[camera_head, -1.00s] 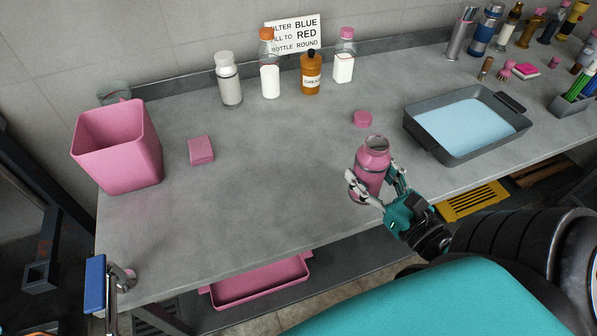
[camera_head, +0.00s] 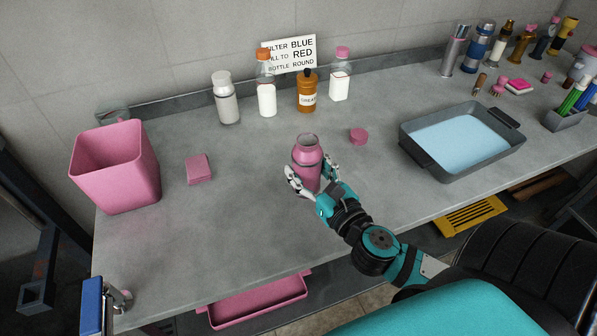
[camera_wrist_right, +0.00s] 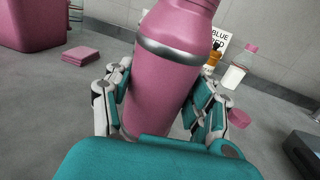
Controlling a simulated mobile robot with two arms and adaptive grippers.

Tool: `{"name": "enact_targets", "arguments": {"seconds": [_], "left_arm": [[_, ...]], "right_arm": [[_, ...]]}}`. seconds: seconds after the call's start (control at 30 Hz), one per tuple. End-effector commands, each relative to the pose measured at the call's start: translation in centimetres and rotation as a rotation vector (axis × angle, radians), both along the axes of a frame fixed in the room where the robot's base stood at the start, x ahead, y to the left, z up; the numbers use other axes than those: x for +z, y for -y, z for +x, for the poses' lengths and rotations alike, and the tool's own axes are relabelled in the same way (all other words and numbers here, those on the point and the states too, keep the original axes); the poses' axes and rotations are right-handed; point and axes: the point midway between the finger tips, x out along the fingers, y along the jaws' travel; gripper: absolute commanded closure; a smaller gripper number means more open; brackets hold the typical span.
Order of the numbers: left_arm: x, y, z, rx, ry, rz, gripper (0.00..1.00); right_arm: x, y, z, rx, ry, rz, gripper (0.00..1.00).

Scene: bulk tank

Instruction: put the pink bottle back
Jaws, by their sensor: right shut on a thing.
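The pink bottle (camera_head: 307,164) is upright with its mouth uncovered, over the middle of the grey worktop. My right gripper (camera_head: 311,182) is shut on its lower body; in the right wrist view the bottle (camera_wrist_right: 168,75) stands between both fingers (camera_wrist_right: 160,100). I cannot tell whether its base touches the worktop. A pink cap (camera_head: 358,136) lies on the worktop to the right of the bottle. My left gripper is not in view.
A white bottle (camera_head: 226,98), two clear bottles (camera_head: 266,92) (camera_head: 340,80) and a brown bottle (camera_head: 307,92) stand at the back before a sign (camera_head: 290,54). A pink bin (camera_head: 116,168) and pink sponge (camera_head: 199,169) are left; a grey tray (camera_head: 415,150) is right.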

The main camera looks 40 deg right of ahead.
Motion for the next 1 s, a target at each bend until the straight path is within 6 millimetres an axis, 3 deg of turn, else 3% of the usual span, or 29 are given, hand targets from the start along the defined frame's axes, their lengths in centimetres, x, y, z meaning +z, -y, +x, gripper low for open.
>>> {"name": "enact_targets", "arguments": {"seconds": [0.2,0.5,0.87,0.9,1.0], "left_arm": [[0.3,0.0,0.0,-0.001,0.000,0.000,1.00],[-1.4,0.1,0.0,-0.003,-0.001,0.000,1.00],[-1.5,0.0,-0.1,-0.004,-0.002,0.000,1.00],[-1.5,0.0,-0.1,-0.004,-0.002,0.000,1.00],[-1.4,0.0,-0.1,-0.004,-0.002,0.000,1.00]], "right_arm": [[-0.2,-0.9,2.0,-0.001,0.001,0.002,0.80],[-3.9,-0.9,2.0,-0.002,-0.001,0.001,0.80],[-4.1,-0.9,2.0,-0.001,0.001,0.002,0.80],[-4.2,-0.9,2.0,-0.001,0.000,0.001,0.44],[-4.1,-0.9,2.0,-0.001,0.001,0.001,0.31]]}}
